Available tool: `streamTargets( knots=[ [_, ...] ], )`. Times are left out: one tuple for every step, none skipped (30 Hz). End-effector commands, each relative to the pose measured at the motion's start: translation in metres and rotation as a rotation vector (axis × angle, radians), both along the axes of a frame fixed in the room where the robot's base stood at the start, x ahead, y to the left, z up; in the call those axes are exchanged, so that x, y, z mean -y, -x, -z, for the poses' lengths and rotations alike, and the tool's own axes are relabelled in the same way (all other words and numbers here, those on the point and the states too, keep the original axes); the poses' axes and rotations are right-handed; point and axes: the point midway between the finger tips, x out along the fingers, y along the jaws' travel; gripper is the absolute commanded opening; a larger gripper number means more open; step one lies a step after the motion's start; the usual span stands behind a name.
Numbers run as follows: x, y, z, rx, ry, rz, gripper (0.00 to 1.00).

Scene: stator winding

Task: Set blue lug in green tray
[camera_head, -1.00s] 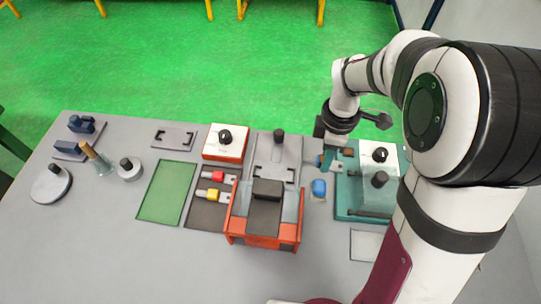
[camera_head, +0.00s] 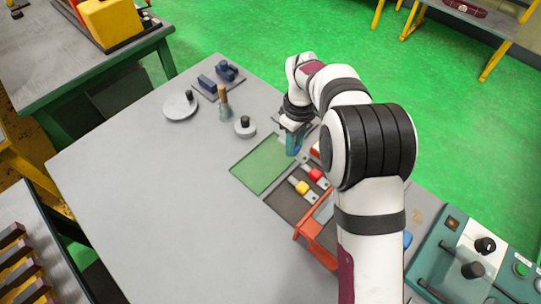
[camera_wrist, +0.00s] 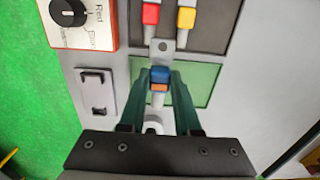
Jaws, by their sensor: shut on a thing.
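My gripper (camera_head: 293,143) is at the far right corner of the green tray (camera_head: 252,165), a flat green rectangle on the table. In the wrist view my gripper (camera_wrist: 159,82) has its two dark green fingers shut on the blue lug (camera_wrist: 160,73). The lug's grey metal tongue with a hole points away from the fingers, towards the dark mat. Behind it the green tray (camera_wrist: 207,82) shows on both sides of the fingers. The lug appears above the tray; its exact height cannot be told.
A red lug (camera_head: 315,174) and a yellow lug (camera_head: 302,187) lie on the dark mat (camera_head: 285,202) beside the tray. A white-topped orange dial box (camera_wrist: 82,22) and a grey plate (camera_wrist: 97,92) are close by.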

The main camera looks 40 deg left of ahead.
Motion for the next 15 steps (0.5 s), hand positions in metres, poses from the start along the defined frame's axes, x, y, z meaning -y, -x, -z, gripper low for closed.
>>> streamTargets(
  knots=[
    [-0.015, 0.007, 0.011, -0.001, 0.001, -0.005, 0.00],
    [-0.023, 0.010, 0.016, -0.001, 0.001, -0.005, 0.00],
    [-0.033, 0.014, 0.022, 0.000, 0.001, -0.004, 0.00],
    [-0.039, 0.017, 0.026, 0.000, 0.000, -0.004, 0.00],
    [-0.044, 0.019, 0.030, 0.000, 0.000, -0.003, 0.00],
    [-0.051, 0.022, 0.034, 0.000, 0.000, -0.002, 0.00],
    [-0.054, 0.023, 0.036, 0.001, -0.001, -0.002, 0.00],
    [-0.056, 0.024, 0.038, 0.001, -0.001, -0.001, 0.00],
    [-0.058, 0.025, 0.040, 0.001, -0.001, -0.001, 0.00],
    [-0.059, 0.025, 0.043, 0.001, -0.001, -0.001, 0.00],
    [-0.059, 0.025, 0.047, 0.000, 0.000, 0.000, 0.00],
    [-0.059, 0.025, 0.054, -0.001, 0.001, 0.000, 0.00],
    [-0.059, 0.025, 0.060, 0.000, 0.001, 0.000, 0.00],
    [-0.059, 0.025, 0.066, -0.001, 0.002, 0.000, 0.00],
    [-0.059, 0.025, 0.074, -0.001, 0.001, 0.000, 0.00]
  ],
)
